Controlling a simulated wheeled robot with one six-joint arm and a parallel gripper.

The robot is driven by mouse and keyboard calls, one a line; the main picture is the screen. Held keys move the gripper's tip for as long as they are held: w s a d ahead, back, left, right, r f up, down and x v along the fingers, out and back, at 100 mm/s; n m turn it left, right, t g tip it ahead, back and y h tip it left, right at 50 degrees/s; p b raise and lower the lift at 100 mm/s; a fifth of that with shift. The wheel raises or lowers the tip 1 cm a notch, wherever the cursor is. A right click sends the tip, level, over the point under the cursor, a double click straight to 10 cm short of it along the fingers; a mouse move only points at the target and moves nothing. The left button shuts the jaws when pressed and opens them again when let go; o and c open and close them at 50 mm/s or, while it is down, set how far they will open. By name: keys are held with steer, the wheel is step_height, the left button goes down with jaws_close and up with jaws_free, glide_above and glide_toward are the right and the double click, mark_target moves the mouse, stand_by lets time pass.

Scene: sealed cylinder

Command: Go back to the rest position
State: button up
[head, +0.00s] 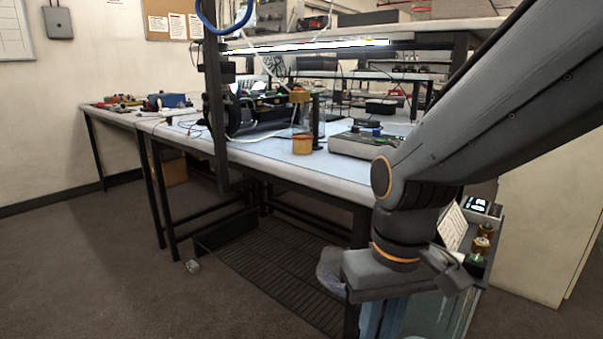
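My arm reaches in from the upper right and bends down at the front right corner of the workbench (300,172). My gripper (448,270) is at its lower end, seen from behind and the side. Its fingertips do not show clearly, so I cannot tell whether it is open or shut, or whether it holds anything. A clear cylinder with an orange-brown base (302,145) and a similar coloured top (300,96) stands upright on the workbench, well to the left of my gripper and apart from it.
A grey instrument box (362,146) sits on the bench near my arm. Small brass-coloured parts (483,240) and a lit screen (476,204) are just right of my gripper. A bluish container (400,316) shows below it. A dark grated shelf (270,275) lies under the bench.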

steer(key=d+r+m+p, duration=0.2)
steer(key=d+r+p, duration=0.6)
steer(key=p, duration=0.6)
steer(key=shift+r+h, duration=0.2)
steer(key=shift+h, duration=0.1)
